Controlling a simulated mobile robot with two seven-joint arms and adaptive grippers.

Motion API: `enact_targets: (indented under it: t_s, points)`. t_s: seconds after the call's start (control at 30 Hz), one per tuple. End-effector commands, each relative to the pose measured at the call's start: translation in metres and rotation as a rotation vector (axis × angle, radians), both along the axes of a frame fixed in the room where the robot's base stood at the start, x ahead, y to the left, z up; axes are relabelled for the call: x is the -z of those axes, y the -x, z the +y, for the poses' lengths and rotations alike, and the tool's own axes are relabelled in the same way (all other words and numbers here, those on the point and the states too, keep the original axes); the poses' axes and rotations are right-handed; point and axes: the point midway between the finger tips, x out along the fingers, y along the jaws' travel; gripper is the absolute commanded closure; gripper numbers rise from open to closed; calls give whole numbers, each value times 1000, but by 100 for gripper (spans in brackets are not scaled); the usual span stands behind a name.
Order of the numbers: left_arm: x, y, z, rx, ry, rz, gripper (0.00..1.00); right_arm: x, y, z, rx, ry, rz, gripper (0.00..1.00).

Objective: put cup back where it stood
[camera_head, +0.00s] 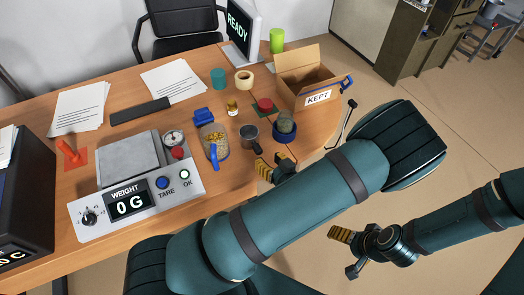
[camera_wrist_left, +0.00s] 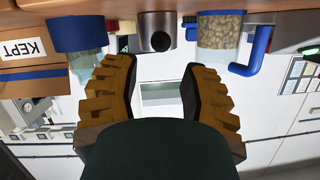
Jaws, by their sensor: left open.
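The grey metal cup (camera_head: 249,137) stands on the wooden table, between a clear jar of granules with a blue handle (camera_head: 213,145) and a round container with a blue base (camera_head: 285,128). My left gripper (camera_head: 274,168) is open and empty at the table's front edge, close in front of the cup. In the left wrist view, the picture is inverted and the cup (camera_wrist_left: 157,32) lies beyond the open fingertips (camera_wrist_left: 158,72), apart from them. My right gripper (camera_head: 348,250) is empty over the floor at the right, its fingers apart.
A scale (camera_head: 130,160) reading 0 G stands at the left. A cardboard box marked KEPT (camera_head: 302,80) is at the back right. A small yellow bottle (camera_head: 232,107), a red-topped item (camera_head: 265,105) and a tape roll (camera_head: 244,79) stand behind the cup.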

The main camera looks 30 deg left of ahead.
Motion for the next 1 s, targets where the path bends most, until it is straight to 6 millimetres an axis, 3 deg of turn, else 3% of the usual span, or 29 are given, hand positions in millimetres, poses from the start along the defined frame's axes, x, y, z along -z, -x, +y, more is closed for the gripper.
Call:
enact_targets:
  t_s: [0.2,0.4,0.47,0.6,0.8,1.0]
  points:
    - [-10,19,-28,1,1,1,56,-6,1,0,-1,0,3,10]
    - [-9,25,-36,4,16,19,56,-8,2,0,-1,0,4,10]
    - [0,25,-34,17,48,56,56,-8,2,0,-1,0,4,10]
    - [38,28,-33,93,217,226,56,-7,2,0,0,-1,4,10]
    - [87,51,-54,274,579,504,56,-7,2,0,-1,0,4,10]
    - [90,81,-81,503,886,693,56,-7,2,0,0,-1,4,10]
